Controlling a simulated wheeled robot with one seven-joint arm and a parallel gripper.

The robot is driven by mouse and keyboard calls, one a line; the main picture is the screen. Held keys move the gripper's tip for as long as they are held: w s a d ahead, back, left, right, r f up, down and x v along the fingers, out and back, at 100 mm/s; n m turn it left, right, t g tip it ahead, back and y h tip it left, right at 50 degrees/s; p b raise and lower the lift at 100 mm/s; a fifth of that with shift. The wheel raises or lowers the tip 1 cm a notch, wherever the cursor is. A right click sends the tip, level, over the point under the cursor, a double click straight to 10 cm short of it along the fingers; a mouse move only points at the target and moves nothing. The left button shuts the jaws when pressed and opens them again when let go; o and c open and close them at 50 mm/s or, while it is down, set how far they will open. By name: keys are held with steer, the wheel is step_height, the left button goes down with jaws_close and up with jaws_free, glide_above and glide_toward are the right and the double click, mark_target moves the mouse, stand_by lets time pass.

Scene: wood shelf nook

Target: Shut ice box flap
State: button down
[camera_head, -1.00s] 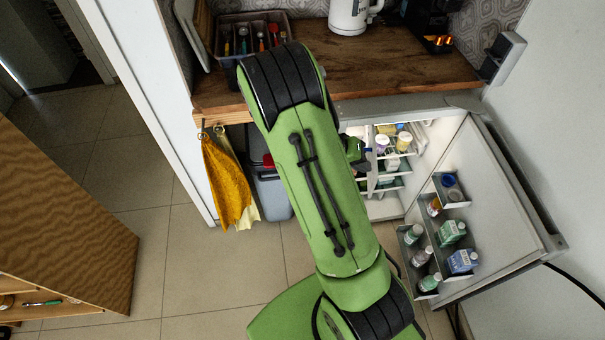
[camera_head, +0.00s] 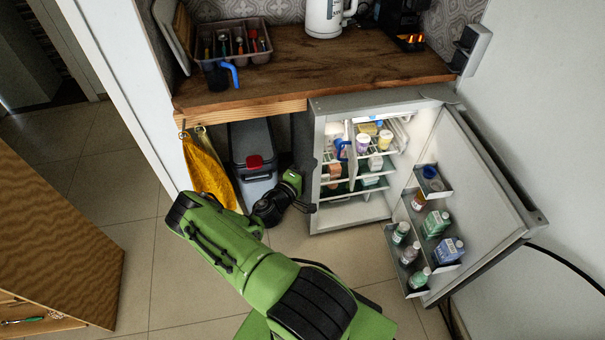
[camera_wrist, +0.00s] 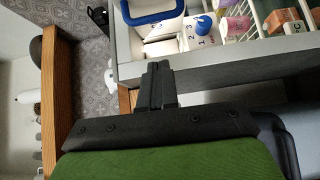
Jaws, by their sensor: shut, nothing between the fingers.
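The small fridge (camera_head: 314,150) stands under the counter with its door (camera_head: 480,165) swung wide open to the right. At the top of its interior, a blue-edged white part (camera_wrist: 155,17) shows in the wrist view; it looks like the ice box flap, but its angle is unclear. In the head view, a small blue and white piece (camera_head: 341,148) shows at the upper left of the interior.
Jars and cartons fill the shelves, and bottles stand in the door racks (camera_head: 420,235). A grey bin (camera_head: 255,160) and yellow towel (camera_head: 208,170) are left of the fridge. The wooden counter (camera_head: 330,65) overhangs. The floor in front is clear.

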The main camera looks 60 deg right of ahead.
mark_target(344, 143)
steer(key=s+d, duration=0.3)
steer(key=d, duration=0.3)
steer(key=shift+d+b, duration=0.3)
steer(key=shift+b, duration=0.15)
